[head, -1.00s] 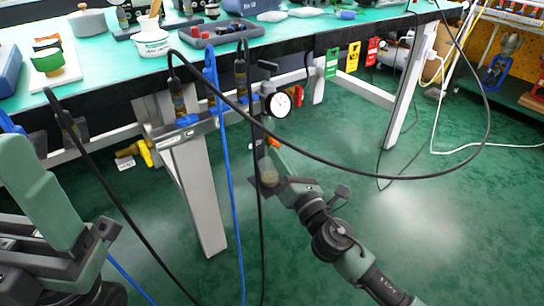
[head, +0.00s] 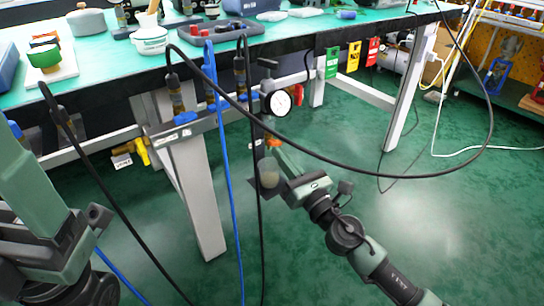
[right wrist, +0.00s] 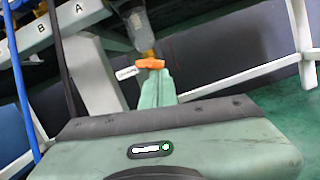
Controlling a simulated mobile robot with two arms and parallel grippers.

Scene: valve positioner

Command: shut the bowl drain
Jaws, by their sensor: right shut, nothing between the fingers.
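The bowl drain is an orange handle (right wrist: 150,63) below a grey filter bowl (right wrist: 138,28) in the right wrist view. The handle lies crosswise in that picture, and a white tag hangs beside it. In the head view the orange handle (head: 273,142) shows below the round gauge, with cables partly in front. My right gripper (head: 277,150) is under the table edge. Its shut, empty fingers (right wrist: 157,80) point at the handle, tips just below it in the wrist picture; I cannot tell if they touch. My left gripper (head: 60,235) is at the left edge, fingers not clear.
A pressure gauge (head: 279,102) sits above the drain. A black cable (head: 380,172) loops across the front, and a blue hose (head: 225,165) hangs left of it. A yellow valve (head: 142,152) and a white table leg (head: 193,200) stand left. The floor at right is open.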

